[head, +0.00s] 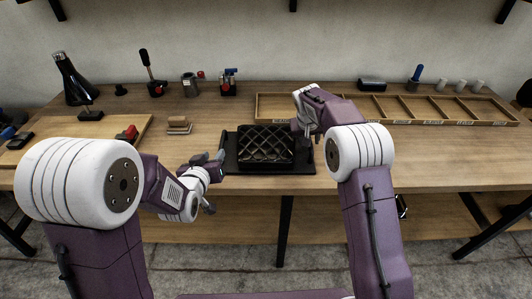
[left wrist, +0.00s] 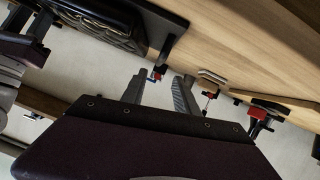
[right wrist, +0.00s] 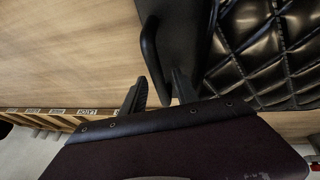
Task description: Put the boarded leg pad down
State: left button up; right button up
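The leg pad (head: 266,147) is black with a quilted face. It sits on a flat black board (head: 262,170), which appears to rest on the bench near its front edge. The pad also shows in the right wrist view (right wrist: 262,50). My left gripper (head: 212,182) is open and empty, left of the board and apart from it. My right gripper (right wrist: 158,90) is open at the board's right side, with the bar handle (right wrist: 150,52) in line with the gap between its fingers. In the head view my right arm hides its fingertips.
A divided wooden tray (head: 390,108) lies at the back right. A wooden board (head: 90,135) with a red-topped tool (head: 128,133) is at the left. Bottles and tools line the back. Bench top is clear at the right front.

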jog(key=v, duration=1.1)
jog(key=shift+s+r, duration=0.15)
jog(key=shift+r, duration=0.15)
